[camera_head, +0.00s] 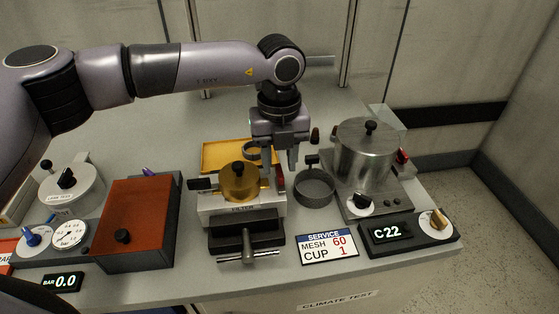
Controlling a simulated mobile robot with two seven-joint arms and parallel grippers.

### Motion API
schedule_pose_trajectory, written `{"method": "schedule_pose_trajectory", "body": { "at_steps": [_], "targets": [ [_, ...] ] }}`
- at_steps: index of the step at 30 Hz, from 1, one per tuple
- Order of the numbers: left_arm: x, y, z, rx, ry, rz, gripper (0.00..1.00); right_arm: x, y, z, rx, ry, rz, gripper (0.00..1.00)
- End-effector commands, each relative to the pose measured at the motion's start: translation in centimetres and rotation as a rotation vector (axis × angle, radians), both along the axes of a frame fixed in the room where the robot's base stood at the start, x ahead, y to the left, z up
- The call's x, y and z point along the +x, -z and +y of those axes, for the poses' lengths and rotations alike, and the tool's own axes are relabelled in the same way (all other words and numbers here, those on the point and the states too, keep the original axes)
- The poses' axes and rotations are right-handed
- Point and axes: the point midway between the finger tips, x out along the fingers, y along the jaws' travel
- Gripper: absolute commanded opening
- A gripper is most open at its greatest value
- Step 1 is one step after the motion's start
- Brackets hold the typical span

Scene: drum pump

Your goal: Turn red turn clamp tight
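A small red part (281,182), which looks like the red turn clamp, sits at the right side of the filter unit (213,203). The filter unit has an amber round lid (238,184) with a dark knob, and a black handle at its left. My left gripper (280,169) points down from above, just over the red part. Its two fingers are spread, with no object clearly held between them. Whether a finger touches the red part cannot be told. Another red part (403,157) shows at the right of the steel pot (366,155). My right gripper is not in view.
A small grey cup (314,188) with a dark handle stands close to the gripper's right. A yellow tray (212,155) lies behind the filter. A black vice-like block (247,229) stands in front. An orange-lidded box (137,210) is at left. The back of the table is clear.

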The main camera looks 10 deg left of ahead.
Motion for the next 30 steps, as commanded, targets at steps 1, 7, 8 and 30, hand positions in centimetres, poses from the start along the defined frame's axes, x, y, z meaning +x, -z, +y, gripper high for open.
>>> {"method": "schedule_pose_trajectory", "body": {
  "at_steps": [1, 7, 8, 30],
  "targets": [
    [0.0, 0.6, 0.0, 0.001, 0.000, 0.001, 0.38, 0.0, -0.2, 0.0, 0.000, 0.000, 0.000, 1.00],
    [0.0, 1.7, 0.0, -0.001, 0.000, 0.001, 0.38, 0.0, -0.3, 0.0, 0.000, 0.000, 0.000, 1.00],
    [0.0, 1.7, 0.0, -0.001, 0.001, 0.001, 0.38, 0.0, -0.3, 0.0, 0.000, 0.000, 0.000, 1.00],
    [0.0, 1.8, -0.1, -0.002, 0.051, 0.000, 0.00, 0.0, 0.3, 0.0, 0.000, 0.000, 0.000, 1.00]
  ]
}}
